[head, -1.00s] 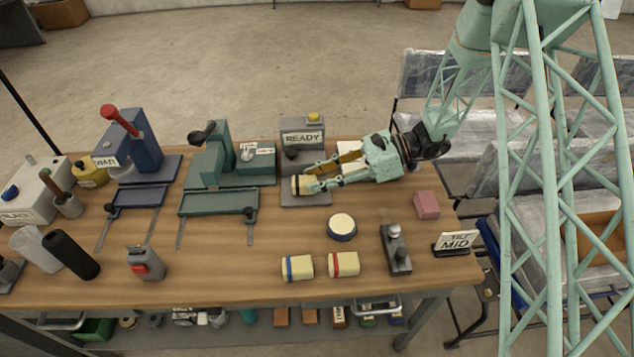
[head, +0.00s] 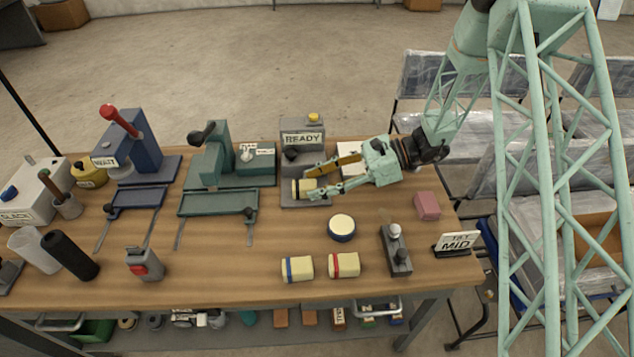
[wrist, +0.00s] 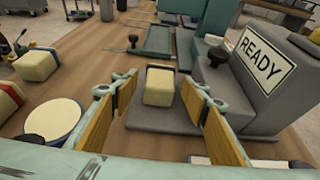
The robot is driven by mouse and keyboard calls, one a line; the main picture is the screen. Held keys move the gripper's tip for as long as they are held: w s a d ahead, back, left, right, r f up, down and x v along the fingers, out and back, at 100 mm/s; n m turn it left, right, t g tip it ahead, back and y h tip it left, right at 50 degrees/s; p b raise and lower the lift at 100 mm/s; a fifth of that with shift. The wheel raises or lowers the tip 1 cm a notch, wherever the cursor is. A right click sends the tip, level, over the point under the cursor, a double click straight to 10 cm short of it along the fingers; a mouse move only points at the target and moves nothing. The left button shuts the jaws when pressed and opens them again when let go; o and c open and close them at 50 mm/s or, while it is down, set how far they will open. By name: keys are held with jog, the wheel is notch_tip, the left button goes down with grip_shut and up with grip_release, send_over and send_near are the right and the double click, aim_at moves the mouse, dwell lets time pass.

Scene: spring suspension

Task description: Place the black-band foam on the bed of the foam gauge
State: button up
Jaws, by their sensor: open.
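The black-band foam (head: 303,188) is a cream block lying on the grey bed of the foam gauge (head: 303,146), which carries a READY sign. It also shows in the wrist view (wrist: 159,87), resting on the bed (wrist: 150,118) in front of the gauge body (wrist: 245,75). My gripper (head: 330,182) is open, with its yellow-padded fingers to either side of and short of the foam. In the wrist view my gripper (wrist: 160,112) shows a clear gap between each finger and the foam.
A blue-band foam (head: 298,268) and a red-band foam (head: 344,265) lie at the table front. A round cream-topped dish (head: 341,227) stands behind them. A green press (head: 222,160) stands left of the gauge; a pink block (head: 427,205) lies right.

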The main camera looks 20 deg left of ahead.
jog(key=shift+r, duration=0.2)
jog(key=p+v, duration=0.2)
jog(key=v, duration=1)
dwell(1.0)
jog(key=s+d+r+n+t+h, duration=0.1)
jog(key=s+d+r+n+h, duration=0.4)
jog(key=s+r, duration=0.55)
jog(key=s+d+r+n+h, duration=0.15)
jog(key=s+d+r, duration=0.5)
jog(key=r, duration=0.65)
jog(key=s+d+r+n+t+h, duration=0.3)
jog(key=s+d+r, duration=0.2)
jog(key=s+d, duration=0.3)
jog(key=s+d+r+n+t+h, duration=0.3)
jog(key=s+d+r, duration=0.3)
jog(key=s, duration=0.9)
jog(key=shift+s+d+n+t, duration=0.4)
jog(key=shift+d+n+t, duration=0.35)
jog(key=shift+d, duration=0.9)
